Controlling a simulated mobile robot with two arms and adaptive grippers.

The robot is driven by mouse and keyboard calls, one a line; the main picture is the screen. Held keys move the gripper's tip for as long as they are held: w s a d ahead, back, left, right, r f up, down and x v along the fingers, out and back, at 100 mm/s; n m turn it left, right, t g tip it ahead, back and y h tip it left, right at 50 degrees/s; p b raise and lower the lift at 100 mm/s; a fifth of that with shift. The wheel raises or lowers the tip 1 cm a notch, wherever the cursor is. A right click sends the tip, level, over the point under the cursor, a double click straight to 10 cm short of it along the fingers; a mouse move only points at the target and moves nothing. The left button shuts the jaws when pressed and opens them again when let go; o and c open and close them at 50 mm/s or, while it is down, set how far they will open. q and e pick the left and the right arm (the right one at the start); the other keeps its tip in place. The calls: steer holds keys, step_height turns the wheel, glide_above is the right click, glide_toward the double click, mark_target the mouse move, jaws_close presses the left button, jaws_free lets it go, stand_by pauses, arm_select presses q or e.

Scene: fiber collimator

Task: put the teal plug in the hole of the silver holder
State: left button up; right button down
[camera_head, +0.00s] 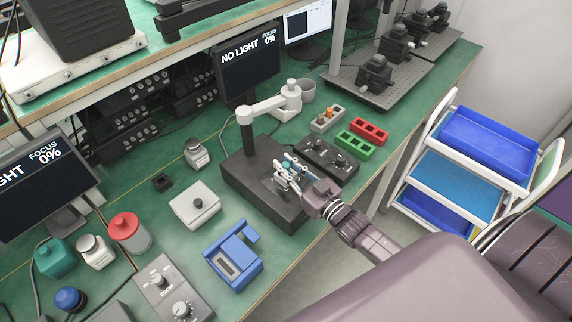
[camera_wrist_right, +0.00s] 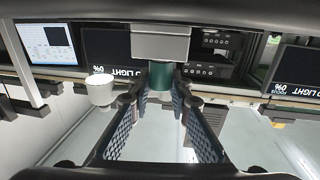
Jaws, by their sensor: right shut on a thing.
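My right gripper (camera_head: 284,173) is over the black base (camera_head: 247,179) of the stand with a grey arm. In the right wrist view, its blue lattice fingers (camera_wrist_right: 158,98) are shut on the teal plug (camera_wrist_right: 161,77). The silver holder (camera_wrist_right: 160,44) is directly past the plug, and their edges meet in the picture. The holder's hole is hidden, and I cannot tell whether the plug is touching or inside it. In the head view the gripper covers most of the holder and plug. My left gripper is not in view.
A dark block with fittings (camera_head: 327,158), a green tray (camera_head: 354,145) and a red tray (camera_head: 369,131) lie to the right. A grey box (camera_head: 194,205) and blue fixture (camera_head: 234,256) are to the left.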

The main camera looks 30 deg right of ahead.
steer(key=shift+f, duration=0.15)
steer(key=c, duration=1.8)
jaws_free()
steer(key=b+v, duration=0.2)
steer(key=v, duration=0.8)
steer(key=shift+s, duration=0.35)
steer(key=shift+s+d+r, duration=0.15)
steer(key=shift+s+r, duration=0.05)
steer(key=shift+s, duration=0.45)
